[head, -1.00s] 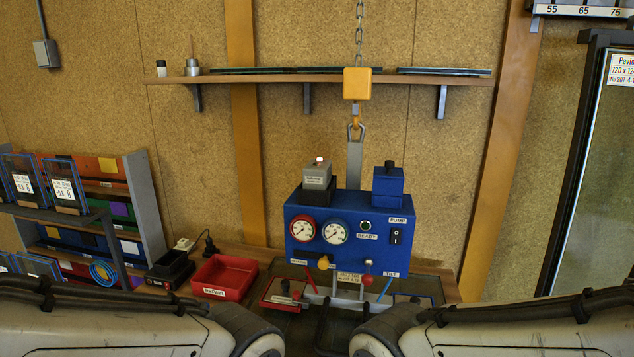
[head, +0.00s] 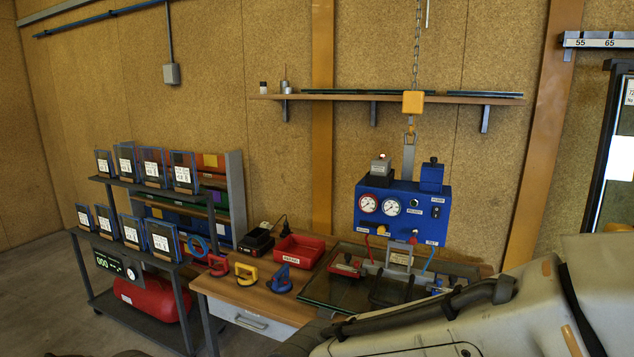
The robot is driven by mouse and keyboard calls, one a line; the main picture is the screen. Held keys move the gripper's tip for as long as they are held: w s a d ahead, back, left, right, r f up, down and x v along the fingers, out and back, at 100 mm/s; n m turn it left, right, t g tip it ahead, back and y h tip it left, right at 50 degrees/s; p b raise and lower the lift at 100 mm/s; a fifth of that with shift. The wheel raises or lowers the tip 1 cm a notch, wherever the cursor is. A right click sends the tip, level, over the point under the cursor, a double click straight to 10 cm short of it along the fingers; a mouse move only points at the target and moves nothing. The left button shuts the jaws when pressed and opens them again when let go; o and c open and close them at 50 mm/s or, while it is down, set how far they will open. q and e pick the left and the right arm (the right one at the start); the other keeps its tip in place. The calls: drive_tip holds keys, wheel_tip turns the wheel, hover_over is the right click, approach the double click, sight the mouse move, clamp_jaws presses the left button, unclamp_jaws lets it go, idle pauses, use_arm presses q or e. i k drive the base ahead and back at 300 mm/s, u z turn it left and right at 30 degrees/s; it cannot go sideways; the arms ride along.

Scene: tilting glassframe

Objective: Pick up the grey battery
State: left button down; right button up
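The grey battery (head: 381,167) sits on top of the blue control unit (head: 405,200), at its left end, in a dark holder. A small red light shows on its top. A blue block (head: 432,177) of similar size stands at the unit's right end. The unit hangs from a chain by a yellow hoist block (head: 413,102), above the right part of the workbench. A large link of my own arm fills the lower right of the head view. Neither of my grippers is in view, so I cannot see their fingers.
The wooden bench (head: 255,298) carries a black charger-like box (head: 257,243), a red tray (head: 298,248), yellow and blue suction cups and a glass pane (head: 340,294). A rack (head: 140,187) of small framed panes stands left, with a red tank (head: 153,297) below. Open floor lies far left.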

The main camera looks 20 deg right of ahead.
sight(379, 165)
drive_tip(key=z, duration=0.9)
drive_tip(key=i, duration=1.2)
drive_tip(key=u, duration=0.5)
